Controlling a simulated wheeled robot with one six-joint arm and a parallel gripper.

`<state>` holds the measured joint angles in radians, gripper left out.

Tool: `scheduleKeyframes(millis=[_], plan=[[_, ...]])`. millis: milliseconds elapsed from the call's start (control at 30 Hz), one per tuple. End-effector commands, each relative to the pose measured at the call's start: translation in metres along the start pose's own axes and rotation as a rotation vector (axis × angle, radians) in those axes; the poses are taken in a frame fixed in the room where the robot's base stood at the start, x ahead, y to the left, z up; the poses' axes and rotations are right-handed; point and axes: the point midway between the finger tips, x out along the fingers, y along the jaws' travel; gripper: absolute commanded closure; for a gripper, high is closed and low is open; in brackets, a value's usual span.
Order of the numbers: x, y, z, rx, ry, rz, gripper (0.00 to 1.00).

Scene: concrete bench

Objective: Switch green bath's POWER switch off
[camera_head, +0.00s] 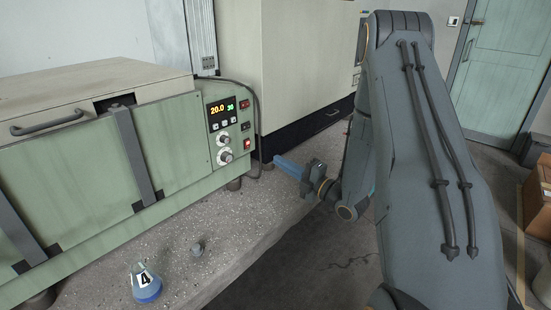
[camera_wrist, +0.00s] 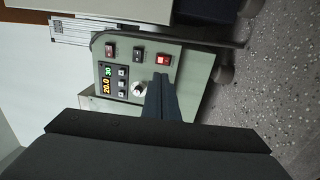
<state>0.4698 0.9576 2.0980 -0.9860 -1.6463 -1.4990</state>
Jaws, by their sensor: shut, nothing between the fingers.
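The green bath (camera_head: 178,150) stands on the concrete bench at the left. Its control panel carries a lit display (camera_head: 222,112) reading 20.0 and 30, two round knobs and several rocker switches. The lowest switch (camera_head: 247,144) glows red-orange; it also shows lit red in the wrist view (camera_wrist: 163,60). Its label is too small to read, so I cannot tell for sure that it is POWER. My gripper (camera_head: 279,161) is shut and empty, to the right of the panel.
A blue flask marked 4 (camera_head: 146,285) and a small grey weight-like object (camera_head: 197,249) stand on the bench (camera_head: 225,225) in front of the bath. A large beige cabinet (camera_head: 300,60) stands behind. A dark cable runs beside the panel's right edge.

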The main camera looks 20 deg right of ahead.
Motion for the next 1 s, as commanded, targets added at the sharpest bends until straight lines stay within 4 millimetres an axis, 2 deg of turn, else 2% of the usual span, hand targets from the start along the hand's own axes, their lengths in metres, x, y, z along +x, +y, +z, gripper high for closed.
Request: scheduleKeyframes(millis=[300,533,733,1000], plan=[[0.063,0.002,-0.003,-0.001,0.005,0.000,1.00],[0.101,0.002,-0.002,0.000,0.003,0.000,1.00],[0.119,0.001,-0.001,0.000,0.002,0.000,1.00],[0.122,0.000,-0.001,0.001,0.000,-0.001,1.00]])
